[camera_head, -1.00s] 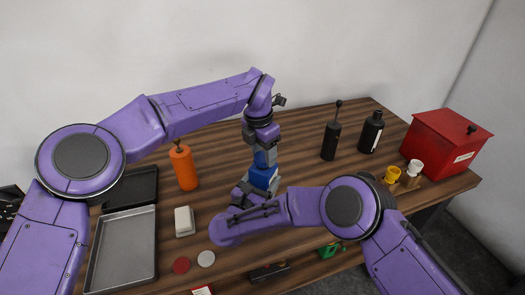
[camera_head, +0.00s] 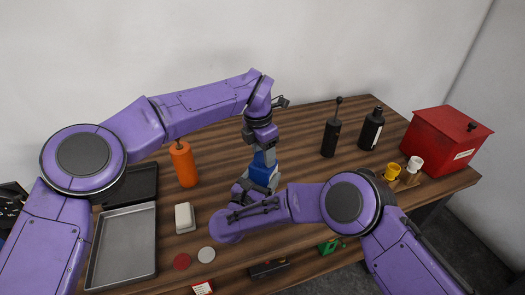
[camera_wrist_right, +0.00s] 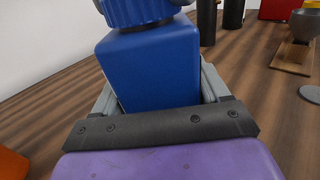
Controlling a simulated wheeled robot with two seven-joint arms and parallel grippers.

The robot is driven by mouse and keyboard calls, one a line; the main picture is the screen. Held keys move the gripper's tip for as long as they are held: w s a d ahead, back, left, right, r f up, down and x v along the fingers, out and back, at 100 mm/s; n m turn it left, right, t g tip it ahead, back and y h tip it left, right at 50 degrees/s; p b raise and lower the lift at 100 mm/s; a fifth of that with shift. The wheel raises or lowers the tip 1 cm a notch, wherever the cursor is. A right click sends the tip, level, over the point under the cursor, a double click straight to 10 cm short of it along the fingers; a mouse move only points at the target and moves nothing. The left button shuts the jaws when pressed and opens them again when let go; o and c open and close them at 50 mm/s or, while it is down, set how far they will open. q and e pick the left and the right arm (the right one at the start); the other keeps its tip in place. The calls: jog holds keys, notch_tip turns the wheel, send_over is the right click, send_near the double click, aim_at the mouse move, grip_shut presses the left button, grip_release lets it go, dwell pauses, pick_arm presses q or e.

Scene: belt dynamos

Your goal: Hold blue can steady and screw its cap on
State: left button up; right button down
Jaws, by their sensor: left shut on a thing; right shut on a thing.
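The blue can (camera_head: 262,175) stands upright near the middle of the table, with its lower part hidden behind my right arm. My right gripper (camera_head: 258,186) is shut around the can's body. In the right wrist view the can (camera_wrist_right: 150,68) sits between its two grey jaws. A ridged blue cap (camera_wrist_right: 138,12) is at the top of the can. My left gripper (camera_head: 264,157) comes down from above and is shut on the cap. Whether the cap is fully seated cannot be told.
An orange bottle (camera_head: 184,166) and a pale block (camera_head: 185,218) stand left of the can, near a grey tray (camera_head: 122,245). Black bottles (camera_head: 371,130), yellow and white cups (camera_head: 392,172) and a red box (camera_head: 445,138) are at the right. Two discs (camera_head: 206,254) lie in front.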

pick_arm(q)
jog(key=m, duration=0.5)
jog(key=shift+g, duration=0.3)
jog(key=m, duration=0.5)
jog(key=shift+d+m+g, duration=0.1)
jog(key=shift+m+g, duration=0.2)
jog(key=m, duration=0.5)
jog(key=shift+g, duration=0.3)
jog(key=m, duration=0.5)
jog(key=shift+s+m+y, duration=0.1)
jog(key=shift+m+y, duration=0.3)
